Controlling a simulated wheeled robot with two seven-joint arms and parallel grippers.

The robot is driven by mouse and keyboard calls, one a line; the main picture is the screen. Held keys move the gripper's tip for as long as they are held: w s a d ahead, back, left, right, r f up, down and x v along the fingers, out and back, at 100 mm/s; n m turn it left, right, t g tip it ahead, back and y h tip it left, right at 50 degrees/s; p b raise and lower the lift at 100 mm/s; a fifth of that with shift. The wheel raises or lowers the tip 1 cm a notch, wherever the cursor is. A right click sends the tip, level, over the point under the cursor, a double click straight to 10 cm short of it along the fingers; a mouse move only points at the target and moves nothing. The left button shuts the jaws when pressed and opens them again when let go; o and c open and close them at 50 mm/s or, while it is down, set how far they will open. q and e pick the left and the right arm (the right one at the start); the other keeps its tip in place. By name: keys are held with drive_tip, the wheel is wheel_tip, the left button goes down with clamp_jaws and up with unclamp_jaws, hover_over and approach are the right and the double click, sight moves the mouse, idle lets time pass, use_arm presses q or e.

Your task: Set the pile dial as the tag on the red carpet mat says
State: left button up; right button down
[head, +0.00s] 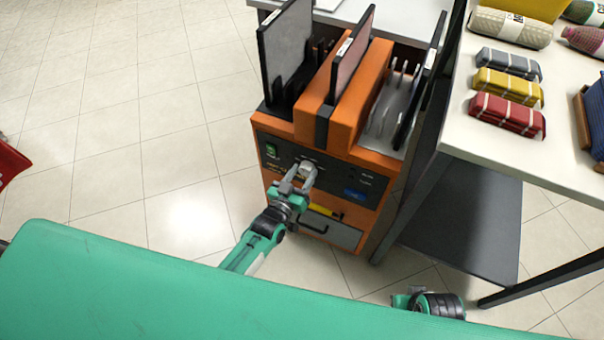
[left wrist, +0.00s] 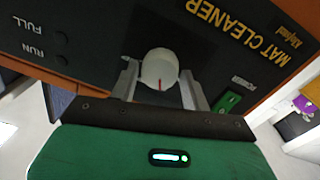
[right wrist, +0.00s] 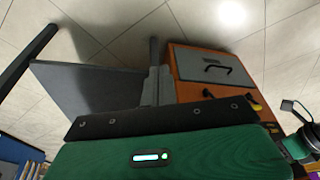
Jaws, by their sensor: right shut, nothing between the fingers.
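The white round pile dial (left wrist: 158,68) is on the dark front panel of the orange mat cleaner (head: 340,130). Its red mark points down in the left wrist view. My left gripper (head: 300,180) is at the panel, its fingers (left wrist: 159,82) on either side of the dial, with narrow gaps showing. The dial's scale is hidden. A mat with a dull reddish face (head: 352,58) stands upright in the middle of the cleaner. It carries a small pale tag (head: 345,47), too small to read. My right gripper (right wrist: 156,85) is shut and empty, low beside the cleaner.
Dark mats stand in the left (head: 285,50) and right (head: 420,85) slots. A white table (head: 460,130) with rolled and folded textiles stands at right, over a dark lower shelf (head: 470,225). A yellow handle (head: 325,211) sits below the panel.

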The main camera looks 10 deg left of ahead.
use_arm(q)
drive_tip(key=shift+o, duration=1.1)
drive_tip(key=v, duration=1.4)
drive_tip(key=shift+p, duration=0.35)
use_arm(e)
drive_tip(key=shift+w+f, duration=0.2)
drive_tip(key=shift+f, duration=0.3)
drive_tip(key=shift+s+f, duration=0.15)
drive_tip(key=shift+s, duration=0.1)
